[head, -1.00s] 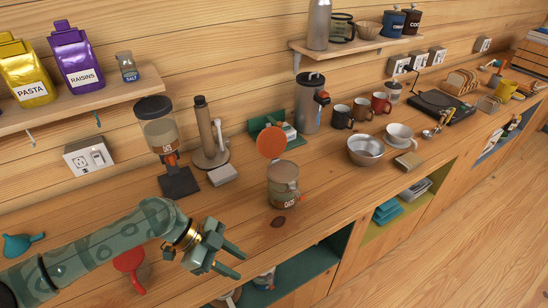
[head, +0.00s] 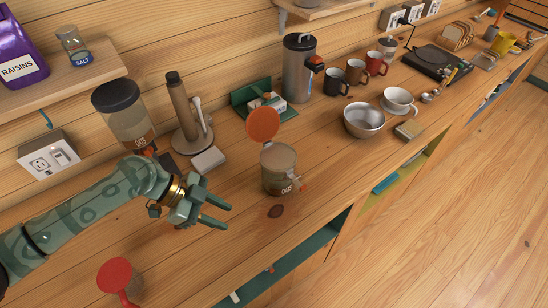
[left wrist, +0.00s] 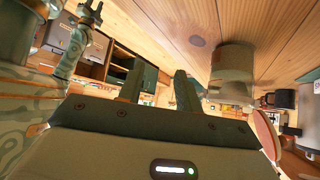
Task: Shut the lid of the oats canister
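The oats canister (head: 280,172) stands upright on the wooden counter in the head view. Its round orange lid (head: 262,123) is open, tilted up at the rear of the rim. My left gripper (head: 216,211) is to the left of the canister, above the counter, with its fingers apart and nothing between them. In the left wrist view the canister (left wrist: 232,68) appears upside down beyond the fingers, with the lid (left wrist: 267,136) below it. My right gripper (left wrist: 90,10) shows small in the left wrist view, its two fingers seemingly apart and empty.
A red scoop (head: 117,278) lies at the near left. A steel bowl (head: 364,120) and mugs are to the right. The counter in front of the canister is clear.

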